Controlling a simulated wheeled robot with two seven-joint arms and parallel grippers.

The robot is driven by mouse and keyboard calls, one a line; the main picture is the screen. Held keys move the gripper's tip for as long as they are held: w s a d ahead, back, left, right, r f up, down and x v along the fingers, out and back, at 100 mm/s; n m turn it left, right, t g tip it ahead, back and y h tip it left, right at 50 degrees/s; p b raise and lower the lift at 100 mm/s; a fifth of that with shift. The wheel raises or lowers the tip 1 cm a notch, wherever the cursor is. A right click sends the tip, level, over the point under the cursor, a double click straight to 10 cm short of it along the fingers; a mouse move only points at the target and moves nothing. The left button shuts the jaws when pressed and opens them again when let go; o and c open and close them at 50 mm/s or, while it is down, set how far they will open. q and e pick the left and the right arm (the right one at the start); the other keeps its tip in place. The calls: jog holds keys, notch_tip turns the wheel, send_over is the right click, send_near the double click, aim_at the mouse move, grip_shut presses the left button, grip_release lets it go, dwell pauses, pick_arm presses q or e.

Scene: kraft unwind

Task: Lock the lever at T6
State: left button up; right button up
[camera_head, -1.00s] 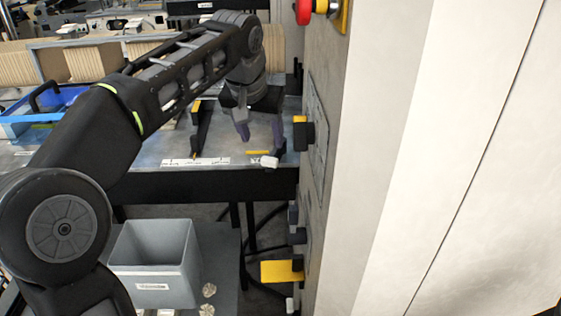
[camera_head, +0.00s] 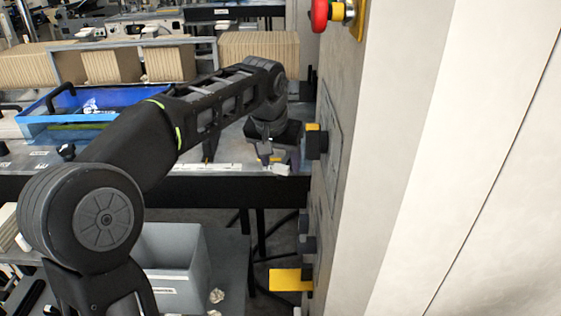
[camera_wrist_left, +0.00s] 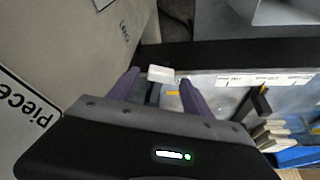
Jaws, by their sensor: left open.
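A white block-like handle end (camera_head: 281,168) shows at the front edge of the grey table, below my left gripper (camera_head: 273,160). The white handle end (camera_wrist_left: 160,73) also shows in the left wrist view, between the spread purple fingertips, with a gap beside the right finger. The open fingers straddle it in that view; I cannot tell whether either touches it. A dark piece with a yellow mark (camera_wrist_left: 262,92) stands further right on the table edge. The labels are too small to read, so T6 cannot be made out. My right gripper is not in view.
A tall grey panel (camera_head: 345,150) stands close on the right, with a black-and-yellow knob (camera_head: 314,140), a yellow plate (camera_head: 290,280) and a red button (camera_head: 320,15). A grey bin (camera_head: 178,250) stands below the table. A blue tray (camera_head: 75,118) lies at left.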

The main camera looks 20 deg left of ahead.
pick_arm(q)
jog(key=shift+w+f, duration=0.2)
jog(key=shift+f, duration=0.25)
jog(key=shift+c, duration=0.2)
grip_shut()
dwell(0.9)
